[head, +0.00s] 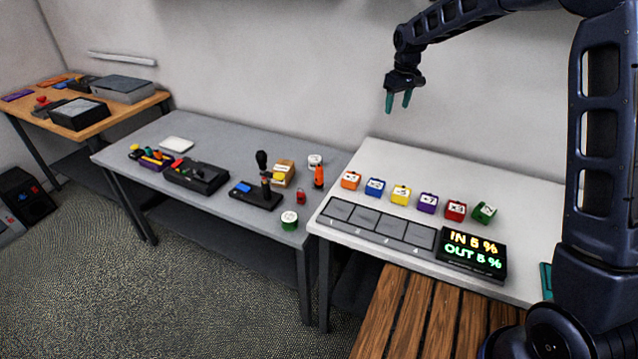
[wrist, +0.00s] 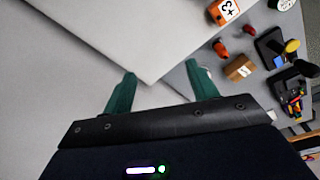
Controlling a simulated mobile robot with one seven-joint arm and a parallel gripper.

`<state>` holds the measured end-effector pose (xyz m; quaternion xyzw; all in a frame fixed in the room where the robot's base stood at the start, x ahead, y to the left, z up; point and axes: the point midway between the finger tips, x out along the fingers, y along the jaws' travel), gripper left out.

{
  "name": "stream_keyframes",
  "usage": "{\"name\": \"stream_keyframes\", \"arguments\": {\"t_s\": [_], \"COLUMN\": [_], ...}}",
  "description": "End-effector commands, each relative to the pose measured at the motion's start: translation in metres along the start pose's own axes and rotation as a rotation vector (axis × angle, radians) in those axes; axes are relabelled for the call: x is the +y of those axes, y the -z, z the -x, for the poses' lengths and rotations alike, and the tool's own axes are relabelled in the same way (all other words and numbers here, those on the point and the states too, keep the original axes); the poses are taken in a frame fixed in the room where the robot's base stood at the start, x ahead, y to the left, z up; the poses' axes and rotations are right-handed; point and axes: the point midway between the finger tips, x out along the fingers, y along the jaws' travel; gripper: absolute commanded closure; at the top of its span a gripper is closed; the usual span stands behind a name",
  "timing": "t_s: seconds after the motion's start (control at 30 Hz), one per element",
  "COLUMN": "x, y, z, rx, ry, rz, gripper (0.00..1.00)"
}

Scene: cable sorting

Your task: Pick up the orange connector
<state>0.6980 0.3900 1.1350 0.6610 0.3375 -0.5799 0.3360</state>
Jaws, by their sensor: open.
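The orange connector (head: 350,180) is a small cube-like block with a white label on top. It sits at the left end of a row of coloured blocks on the white table, behind the numbered pads. In the wrist view the orange connector (wrist: 225,11) shows at the top edge, partly cut off, with its label visible. My gripper (head: 398,101) is raised well above the back of the white table, its teal fingers pointing down. In the wrist view my gripper (wrist: 160,88) has its fingers apart with nothing between them.
Blue (head: 375,187), yellow (head: 401,194), purple (head: 427,203), red (head: 455,210) and green (head: 484,212) blocks continue the row rightward. A display box (head: 474,254) stands at the front. The grey table (head: 230,150) holds a joystick (head: 263,185) and other items. The white table's back is clear.

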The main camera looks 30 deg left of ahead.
Motion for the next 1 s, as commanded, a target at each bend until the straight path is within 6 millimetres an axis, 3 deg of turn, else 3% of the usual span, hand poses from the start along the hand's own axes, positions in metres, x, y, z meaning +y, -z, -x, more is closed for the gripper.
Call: {"name": "stream_keyframes", "arguments": {"t_s": [0.03,0.2,0.5,0.7,1.0], "x": [-0.014,-0.057,-0.145,-0.189,-0.204], "y": [0.017,0.063,0.124,0.144,0.148], "z": [-0.017,-0.064,-0.155,-0.198,-0.222], "rx": [-0.010,-0.031,-0.070,-0.086,-0.092], "ry": [0.007,0.025,0.056,0.068,0.072], "rz": [0.032,0.125,0.285,0.354,0.377], "gripper": [0.42,0.42,0.42,0.42,0.42]}}
